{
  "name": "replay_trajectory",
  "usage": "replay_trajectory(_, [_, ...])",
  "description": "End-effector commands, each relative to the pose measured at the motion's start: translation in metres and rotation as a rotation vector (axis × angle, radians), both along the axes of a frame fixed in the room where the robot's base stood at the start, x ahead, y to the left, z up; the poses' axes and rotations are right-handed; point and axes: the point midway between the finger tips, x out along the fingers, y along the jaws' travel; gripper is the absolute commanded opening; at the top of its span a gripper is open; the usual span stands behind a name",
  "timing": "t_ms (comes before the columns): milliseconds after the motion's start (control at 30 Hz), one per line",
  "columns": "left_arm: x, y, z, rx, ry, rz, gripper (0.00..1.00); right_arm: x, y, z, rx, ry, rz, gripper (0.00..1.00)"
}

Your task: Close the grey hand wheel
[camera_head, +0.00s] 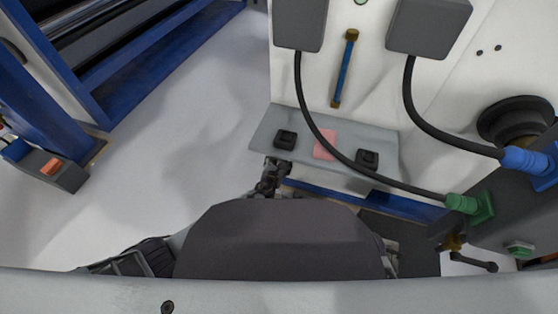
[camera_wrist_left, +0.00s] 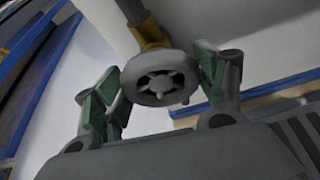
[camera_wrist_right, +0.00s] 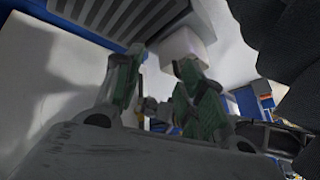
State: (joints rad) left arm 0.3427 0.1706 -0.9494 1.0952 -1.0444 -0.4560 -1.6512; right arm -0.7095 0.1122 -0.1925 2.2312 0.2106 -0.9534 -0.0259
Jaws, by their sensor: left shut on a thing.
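The grey hand wheel (camera_wrist_left: 160,78) shows in the left wrist view as a round spoked wheel on a yellow-brown fitting at the end of a pipe. My left gripper (camera_wrist_left: 158,70) has its green-padded fingers on either side of the wheel's rim and is shut on it. In the head view my left gripper (camera_head: 268,182) is just below the grey shelf plate, and the wheel cannot be made out there. My right gripper (camera_wrist_right: 157,75) has its fingers apart, with nothing held between them. In the head view my right gripper cannot be made out.
A grey shelf plate (camera_head: 268,128) with black knobs and a pink patch juts from the white machine panel (camera_head: 375,95). Black cables (camera_head: 320,130) hang in front. A green connector (camera_head: 465,203) is at right. A blue frame (camera_head: 140,75) stands at left beside open white floor (camera_head: 190,120).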

Motion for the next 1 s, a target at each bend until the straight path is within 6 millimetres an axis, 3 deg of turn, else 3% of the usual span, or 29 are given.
replay_trajectory(300, [-0.001, -0.001, 0.0, 0.141, -0.045, -0.001, 0.47, -0.001, -0.005, 0.021, -0.037, 0.031, 0.02, 0.4])
replay_trajectory(767, [-0.001, -0.001, -0.001, 0.165, -0.052, 0.0, 0.47, -0.001, -0.006, 0.022, -0.042, 0.036, 0.021, 0.4])
replay_trajectory(800, [-0.001, -0.001, -0.001, 0.165, -0.052, 0.0, 0.72, -0.001, -0.006, 0.023, -0.042, 0.036, 0.021, 0.4])
replay_trajectory(967, [-0.001, -0.001, -0.001, 0.164, -0.052, 0.0, 0.93, -0.001, -0.006, 0.022, -0.042, 0.036, 0.021, 0.4])
replay_trajectory(1000, [-0.001, -0.001, -0.001, 0.164, -0.052, 0.0, 0.93, -0.001, -0.006, 0.022, -0.042, 0.036, 0.021, 0.4])
